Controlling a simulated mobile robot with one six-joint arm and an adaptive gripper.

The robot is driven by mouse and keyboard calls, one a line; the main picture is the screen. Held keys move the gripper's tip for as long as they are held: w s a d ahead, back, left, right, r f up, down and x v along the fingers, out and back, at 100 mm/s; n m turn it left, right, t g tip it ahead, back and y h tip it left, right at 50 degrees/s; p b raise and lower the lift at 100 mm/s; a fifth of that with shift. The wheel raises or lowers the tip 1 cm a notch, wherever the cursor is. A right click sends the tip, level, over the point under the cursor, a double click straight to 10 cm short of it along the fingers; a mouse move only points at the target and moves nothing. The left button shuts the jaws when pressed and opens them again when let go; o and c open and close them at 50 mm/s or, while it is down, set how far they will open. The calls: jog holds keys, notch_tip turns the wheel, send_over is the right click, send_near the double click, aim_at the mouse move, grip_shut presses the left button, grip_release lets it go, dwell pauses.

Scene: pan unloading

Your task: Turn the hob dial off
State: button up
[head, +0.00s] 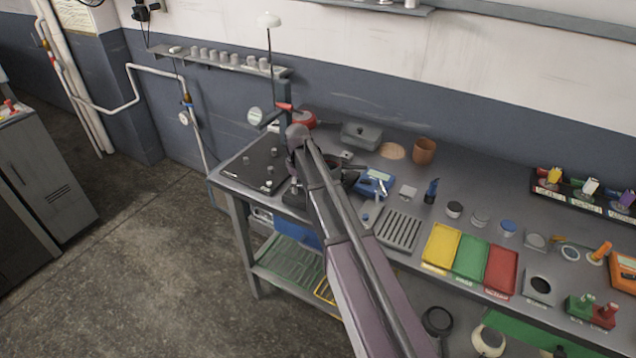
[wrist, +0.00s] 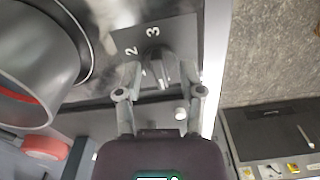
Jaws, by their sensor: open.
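The hob dial (wrist: 157,68) is a dark knob with a raised grip, on a dark plate marked with a 2 and a 3, in the wrist view. My gripper (wrist: 164,84) is open, with one finger on each side of the dial. I cannot tell whether either finger touches it. Part of the dial's scale is hidden by the fingers, so I cannot read its setting for sure. In the head view my arm covers the hob area, and the dial cannot be made out there.
A dark grey round pan (wrist: 38,60) stands close to the left of my gripper in the wrist view. A small white knob (wrist: 180,113) sits between the fingers. The bench (head: 400,185) is crowded; yellow, green and red trays (head: 471,258) lie to the right.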

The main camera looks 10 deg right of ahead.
aim_at(300, 186)
jog(key=m, duration=0.4)
jog(key=shift+m, duration=0.3)
jog(key=m, duration=0.4)
jog(key=shift+m, duration=0.3)
jog(key=m, duration=0.3)
jog(key=shift+m, duration=0.4)
jog(key=m, duration=0.4)
jog(key=shift+m, duration=0.3)
jog(key=m, duration=0.3)
jog(key=shift+m, duration=0.4)
jog(key=m, duration=0.4)
jog(key=shift+m, duration=0.3)
jog(key=m, duration=0.8)
notch_tip(300, 186, up, 14)
jog(key=p, duration=1.4)
jog(key=s+d+f+n+b, duration=0.1)
jog(key=s+d+n, duration=0.1)
jog(key=s+n, duration=0.4)
jog(key=s+d+f+n+b, duration=0.2)
jog(key=s+n, duration=0.4)
jog(key=shift+f, duration=0.15)
